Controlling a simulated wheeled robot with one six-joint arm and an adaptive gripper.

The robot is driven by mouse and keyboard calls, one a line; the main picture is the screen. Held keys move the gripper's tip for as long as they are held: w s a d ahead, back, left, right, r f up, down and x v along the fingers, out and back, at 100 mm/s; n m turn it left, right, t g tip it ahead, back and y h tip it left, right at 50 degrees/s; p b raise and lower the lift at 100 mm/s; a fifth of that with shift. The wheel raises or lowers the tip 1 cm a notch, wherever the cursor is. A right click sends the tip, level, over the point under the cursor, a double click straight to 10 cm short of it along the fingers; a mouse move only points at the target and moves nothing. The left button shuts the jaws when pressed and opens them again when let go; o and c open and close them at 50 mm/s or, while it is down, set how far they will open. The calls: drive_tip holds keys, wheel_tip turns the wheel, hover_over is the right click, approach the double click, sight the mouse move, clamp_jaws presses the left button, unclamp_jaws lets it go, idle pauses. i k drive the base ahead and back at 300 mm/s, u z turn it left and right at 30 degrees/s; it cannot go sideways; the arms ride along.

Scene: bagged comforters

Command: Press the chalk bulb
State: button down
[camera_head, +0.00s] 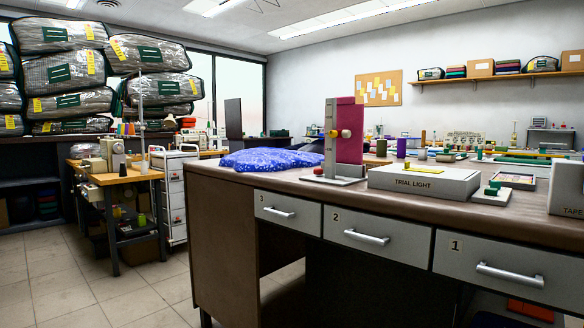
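An upright stand (331,110) with a grey post and a flat base is on the near desk, left of the white TRIAL LIGHT box. A pink panel (350,112) stands upright against its post. A small yellow rounded piece (334,133) and a paler round knob (346,133) sit at mid-height on the stand. One of these may be the chalk bulb, but I cannot tell which. A small red piece (318,170) is low at the base. My gripper is not in view, and nothing is seen touching the stand.
The brown desk (225,172) has several drawers in front. Blue patterned cloth (268,159) lies left of the stand. The TRIAL LIGHT box (424,182) and a small green-topped device (492,192) are to the right. Bagged comforters (65,69) are stacked at left. Tiled floor is open at left.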

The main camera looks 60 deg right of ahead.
sight(316, 170)
drive_tip(key=z, duration=0.55)
drive_tip(key=i, duration=0.95)
drive_tip(key=z, duration=1.4)
drive_tip(key=i, duration=0.4)
drive_tip(key=z, duration=0.3)
